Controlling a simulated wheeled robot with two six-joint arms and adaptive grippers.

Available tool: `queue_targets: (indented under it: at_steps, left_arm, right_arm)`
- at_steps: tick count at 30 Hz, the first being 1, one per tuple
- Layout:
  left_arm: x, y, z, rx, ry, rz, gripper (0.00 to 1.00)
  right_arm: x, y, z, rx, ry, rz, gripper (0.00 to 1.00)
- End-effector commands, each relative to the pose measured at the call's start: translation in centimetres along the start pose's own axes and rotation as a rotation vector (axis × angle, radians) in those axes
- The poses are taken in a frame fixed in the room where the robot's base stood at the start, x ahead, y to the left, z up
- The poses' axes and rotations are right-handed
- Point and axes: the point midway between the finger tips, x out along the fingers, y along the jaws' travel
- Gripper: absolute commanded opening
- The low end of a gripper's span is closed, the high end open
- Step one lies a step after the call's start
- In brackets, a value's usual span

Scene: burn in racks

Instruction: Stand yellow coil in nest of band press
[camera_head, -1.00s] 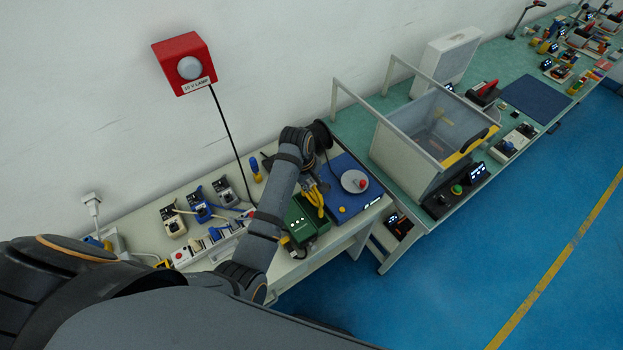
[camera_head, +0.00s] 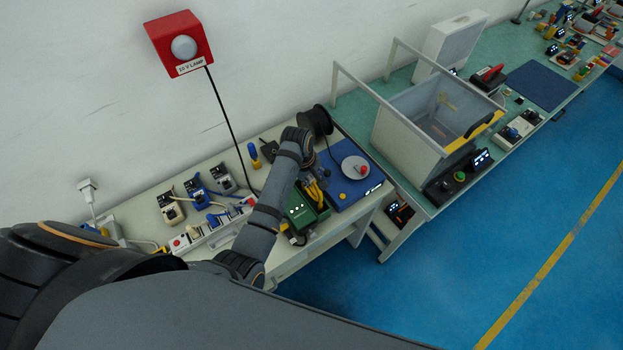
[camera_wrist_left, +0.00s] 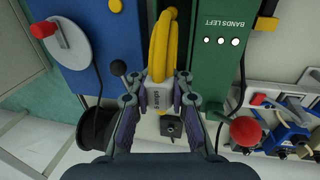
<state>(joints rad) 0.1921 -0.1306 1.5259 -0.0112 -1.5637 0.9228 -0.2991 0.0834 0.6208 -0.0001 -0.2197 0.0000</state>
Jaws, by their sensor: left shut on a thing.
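The yellow coil (camera_wrist_left: 163,45) is a long bundle of cable loops with a pale, labelled wrap at its lower part. My left gripper (camera_wrist_left: 161,97) is shut on it at that wrap. In the head view the coil (camera_head: 316,191) shows below my left gripper (camera_head: 303,178), beside a green box (camera_head: 298,212). In the wrist view the box (camera_wrist_left: 217,80) is marked "BANDS LEFT" and has three white lights. I take it for the band press. Its nest cannot be made out, and I cannot tell whether the coil touches the box. My right gripper is not in view.
A blue machine (camera_head: 345,203) with a grey disc (camera_head: 355,168) and red knob stands right of the coil. A black spool (camera_head: 316,121) is behind. Coloured plug units and a power strip (camera_head: 212,236) lie left.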

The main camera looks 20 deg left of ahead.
Motion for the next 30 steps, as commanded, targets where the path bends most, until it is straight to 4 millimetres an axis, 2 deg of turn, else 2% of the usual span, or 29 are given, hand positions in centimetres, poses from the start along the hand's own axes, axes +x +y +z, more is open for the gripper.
queue_targets:
  at_steps: [21,22,28,30]
  left_arm:
    - [0.76,-0.14,-0.02,0.0,0.001,0.0,0.0]
    - [0.76,-0.14,-0.02,0.0,0.001,0.0,0.17]
    - [0.75,-0.14,-0.01,0.0,0.0,0.0,0.44]
    - [0.75,-0.13,-0.01,0.0,0.0,0.0,0.46]
  right_arm:
    - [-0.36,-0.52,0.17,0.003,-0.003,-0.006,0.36]
    - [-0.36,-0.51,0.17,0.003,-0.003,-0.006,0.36]
    - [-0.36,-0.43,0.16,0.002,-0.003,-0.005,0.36]
    - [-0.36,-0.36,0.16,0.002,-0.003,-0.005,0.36]
